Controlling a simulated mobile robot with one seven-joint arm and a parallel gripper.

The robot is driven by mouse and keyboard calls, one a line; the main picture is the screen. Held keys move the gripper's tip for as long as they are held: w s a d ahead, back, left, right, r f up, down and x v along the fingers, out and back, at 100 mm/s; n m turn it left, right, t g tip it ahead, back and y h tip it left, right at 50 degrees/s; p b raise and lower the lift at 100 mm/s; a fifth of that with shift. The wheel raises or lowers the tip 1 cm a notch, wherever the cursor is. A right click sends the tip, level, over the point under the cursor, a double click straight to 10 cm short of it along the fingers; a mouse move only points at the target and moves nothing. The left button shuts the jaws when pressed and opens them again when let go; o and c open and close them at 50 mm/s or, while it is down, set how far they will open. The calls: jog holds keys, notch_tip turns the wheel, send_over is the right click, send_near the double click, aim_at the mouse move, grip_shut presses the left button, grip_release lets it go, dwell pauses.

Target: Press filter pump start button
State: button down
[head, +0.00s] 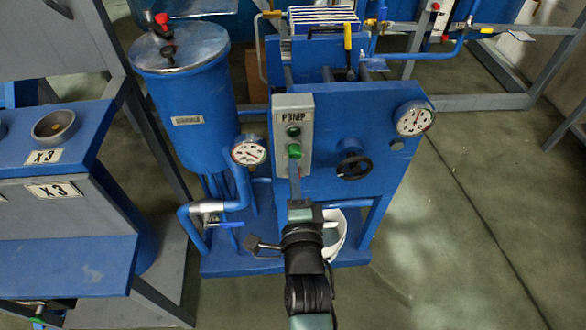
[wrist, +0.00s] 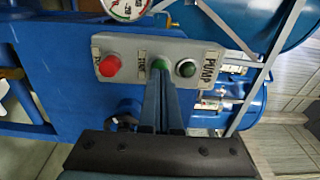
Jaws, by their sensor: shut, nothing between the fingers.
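The grey pump control box (head: 281,112) is fixed to the front of the blue filter unit (head: 345,120). It carries a PUMP label, a dark green lamp (wrist: 186,68), a green button (wrist: 160,63) and a red button (wrist: 109,66). The green button also shows in the head view (head: 294,151); the red one is hidden there behind my arm. My gripper (wrist: 161,78) is shut and empty, its fingertips right at the green button and covering its lower part in the wrist view. I cannot tell whether they touch it.
Two gauges (head: 249,152) (head: 414,118) flank the box, and a black handwheel (head: 354,165) sits to its right. A blue tank (head: 188,110) stands at the left. A white bucket (head: 338,238) is below, behind my arm. The floor at the right is clear.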

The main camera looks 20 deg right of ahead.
aim_at(294, 151)
jog(key=shift+w+d, duration=0.1)
jog(key=shift+w, duration=0.35)
jog(key=shift+x, duration=0.9)
jog(key=shift+r, duration=0.35)
